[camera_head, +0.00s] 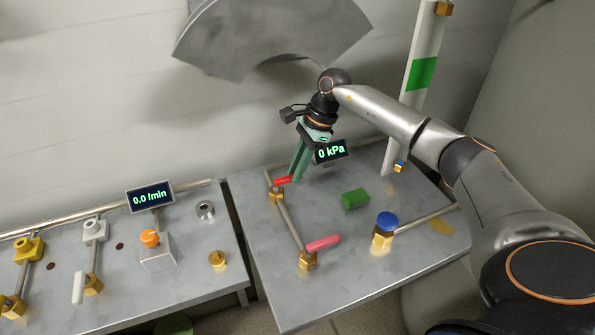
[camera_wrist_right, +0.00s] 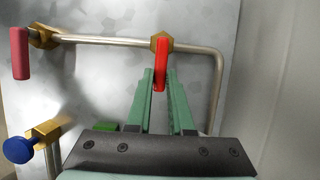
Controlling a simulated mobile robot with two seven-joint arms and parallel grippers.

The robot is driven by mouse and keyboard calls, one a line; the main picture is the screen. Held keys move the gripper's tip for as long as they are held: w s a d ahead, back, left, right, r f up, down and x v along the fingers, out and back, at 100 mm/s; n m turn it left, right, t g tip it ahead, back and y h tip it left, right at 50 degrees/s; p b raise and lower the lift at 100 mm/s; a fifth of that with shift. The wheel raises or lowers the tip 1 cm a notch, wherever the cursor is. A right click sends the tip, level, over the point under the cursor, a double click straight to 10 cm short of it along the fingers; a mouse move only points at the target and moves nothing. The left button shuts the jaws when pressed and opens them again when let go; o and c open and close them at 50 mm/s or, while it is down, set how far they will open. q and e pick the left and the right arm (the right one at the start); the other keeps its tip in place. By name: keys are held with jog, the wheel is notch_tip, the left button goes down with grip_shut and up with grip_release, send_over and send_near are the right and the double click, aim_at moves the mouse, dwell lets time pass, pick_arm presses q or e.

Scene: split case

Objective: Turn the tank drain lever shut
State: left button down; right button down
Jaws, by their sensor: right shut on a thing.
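A bright red lever (camera_head: 283,181) sits on a brass valve (camera_head: 276,196) at the far part of the pipe on the right-hand table. My right gripper (camera_head: 294,178) comes down from above with its green fingers shut on this lever. In the wrist view the red lever (camera_wrist_right: 161,65) lies between the fingertips (camera_wrist_right: 160,82) and points across the pipe. A second, pinkish-red lever (camera_head: 323,243) stands on the near brass valve (camera_head: 308,261), also across the pipe, and it shows at the wrist view's left (camera_wrist_right: 20,54). No label shows which lever is the tank drain. My left gripper is not in view.
A blue knob (camera_head: 387,220) on a brass valve and a green block (camera_head: 355,199) stand near the levers. A display (camera_head: 331,151) reads 0 kPa behind my gripper. A tall white column (camera_head: 413,100) with a green band stands behind. The left-hand table (camera_head: 190,270) holds other valves.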

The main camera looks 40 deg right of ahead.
dwell(0.4)
jog(key=c, duration=0.9)
grip_release()
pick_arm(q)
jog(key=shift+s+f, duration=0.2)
pick_arm(e)
jog(key=shift+o, duration=0.5)
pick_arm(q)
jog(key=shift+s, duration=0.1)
